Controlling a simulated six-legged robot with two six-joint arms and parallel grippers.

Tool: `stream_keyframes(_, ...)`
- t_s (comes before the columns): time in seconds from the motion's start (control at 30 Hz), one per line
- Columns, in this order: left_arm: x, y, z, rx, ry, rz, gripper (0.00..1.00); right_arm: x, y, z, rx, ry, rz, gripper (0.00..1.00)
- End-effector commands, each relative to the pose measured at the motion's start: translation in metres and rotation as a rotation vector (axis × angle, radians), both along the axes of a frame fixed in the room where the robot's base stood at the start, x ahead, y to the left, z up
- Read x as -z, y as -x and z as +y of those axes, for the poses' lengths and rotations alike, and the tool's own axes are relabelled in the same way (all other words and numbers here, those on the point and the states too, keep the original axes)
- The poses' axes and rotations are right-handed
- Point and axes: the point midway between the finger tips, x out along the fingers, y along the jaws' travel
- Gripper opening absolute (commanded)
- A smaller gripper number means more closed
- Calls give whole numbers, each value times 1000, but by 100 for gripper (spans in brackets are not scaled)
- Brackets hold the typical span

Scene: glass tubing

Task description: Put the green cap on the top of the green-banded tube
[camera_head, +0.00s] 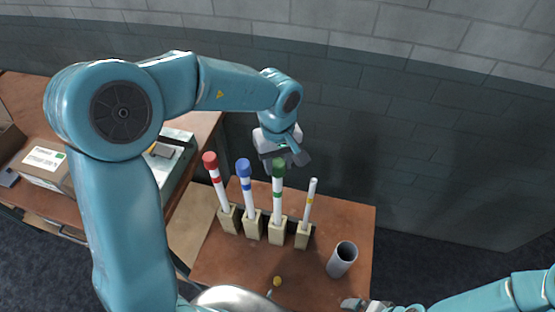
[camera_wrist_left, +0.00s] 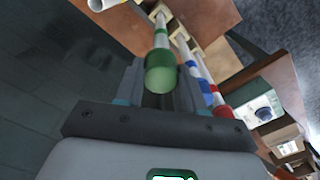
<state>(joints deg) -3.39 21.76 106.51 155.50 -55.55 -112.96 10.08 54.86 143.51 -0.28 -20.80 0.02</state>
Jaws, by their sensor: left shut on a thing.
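The green-banded tube (camera_head: 278,188) stands upright in a pale block holder on the brown table. The green cap (camera_head: 278,168) is on its top end, in line with the tube. My left gripper (camera_head: 284,159) is at the cap, reaching from behind and above. In the left wrist view the green cap (camera_wrist_left: 160,75) sits between the dark fingers, which are shut on it, and the tube with its green band (camera_wrist_left: 161,40) runs on beyond it. My right gripper (camera_head: 362,304) shows only partly at the bottom edge, and its jaws are unclear.
A red-capped tube (camera_head: 214,176) and a blue-capped tube (camera_head: 245,180) stand to the left. A yellow-banded tube (camera_head: 310,204) without a cap stands to the right.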

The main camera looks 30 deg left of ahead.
Motion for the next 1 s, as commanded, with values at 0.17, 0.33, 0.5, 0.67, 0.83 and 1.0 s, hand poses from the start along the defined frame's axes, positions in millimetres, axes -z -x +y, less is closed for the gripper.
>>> stream_keyframes(0.17, 1, 1, 1, 0, 0, 0, 1, 0, 0, 0, 0, 0, 0, 97)
stream_keyframes(0.33, 1, 1, 1, 0, 0, 0, 1, 0, 0, 0, 0, 0, 0, 97)
stream_keyframes(0.5, 1, 1, 1, 0, 0, 0, 1, 0, 0, 0, 0, 0, 0, 97)
stream_keyframes(0.67, 2, 1, 1, 0, 0, 0, 1, 0, 0, 0, 0, 0, 0, 97)
stream_keyframes(0.83, 5, 1, 1, 0, -1, 1, 1, 0, 0, 0, 0, 0, 0, 97)
stream_keyframes(1.0, 9, 1, 1, 0, -1, 1, 1, 0, 0, 0, 0, 0, 0, 97)
